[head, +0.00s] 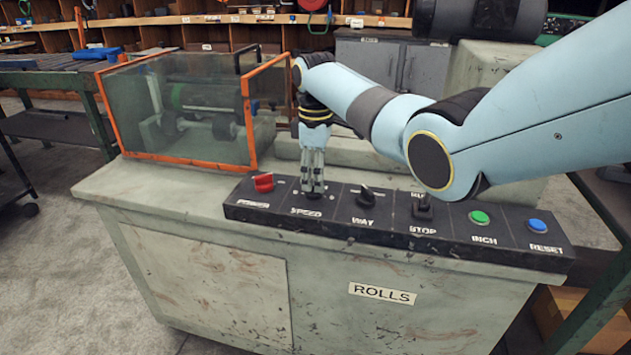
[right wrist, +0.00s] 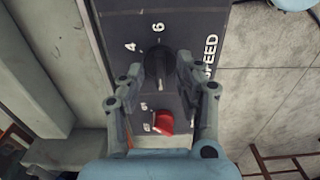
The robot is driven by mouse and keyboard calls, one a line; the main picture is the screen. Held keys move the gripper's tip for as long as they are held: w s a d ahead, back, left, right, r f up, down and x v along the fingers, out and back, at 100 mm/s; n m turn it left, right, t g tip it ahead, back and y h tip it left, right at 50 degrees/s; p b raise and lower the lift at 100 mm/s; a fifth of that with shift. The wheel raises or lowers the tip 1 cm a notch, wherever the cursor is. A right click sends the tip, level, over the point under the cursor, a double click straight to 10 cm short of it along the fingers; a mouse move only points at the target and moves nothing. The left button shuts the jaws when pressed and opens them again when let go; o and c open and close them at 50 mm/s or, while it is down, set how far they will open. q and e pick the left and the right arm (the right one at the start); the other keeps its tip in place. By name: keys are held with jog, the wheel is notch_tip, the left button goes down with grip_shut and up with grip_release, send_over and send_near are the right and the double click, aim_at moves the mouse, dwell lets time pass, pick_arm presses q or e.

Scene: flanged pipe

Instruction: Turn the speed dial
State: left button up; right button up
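The speed dial is a dark round knob (right wrist: 159,66) in the right wrist view, with the numbers 4 and 6 beside it and the word SPEED to its right. In the head view it sits above the SPEED label on the black control panel (head: 262,213), mostly hidden by my right gripper. My right gripper (head: 312,190) points down at the dial. In the right wrist view its two fingers (right wrist: 164,66) stand apart, one on each side of the knob; firm contact cannot be made out. My left gripper is not in view.
A red switch (head: 263,182) is left of the dial. A black WAY selector (head: 366,195), a STOP switch (head: 422,208), a green INCH button (head: 479,217) and a blue RESET button (head: 538,226) lie to the right. An orange-framed guard (head: 205,160) stands behind the panel.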

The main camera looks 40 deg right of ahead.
jog(key=shift+f, duration=0.55)
jog(key=shift+c, duration=0.2)
grip_shut()
jog(key=shift+r, duration=0.1)
jog(key=m+p, duration=0.2)
jog(key=shift+r+p, duration=0.15)
jog(key=shift+p, duration=0.15)
jog(key=m+p, duration=0.2)
jog(key=m, duration=0.1)
jog(key=shift+a, duration=0.1)
jog(key=m+p, duration=0.1)
jog(key=m, duration=0.2)
jog(key=shift+m, duration=0.3)
jog(key=shift+a+m+p, duration=0.1)
jog(key=shift+m+p, duration=0.5)
jog(key=shift+m, duration=0.9)
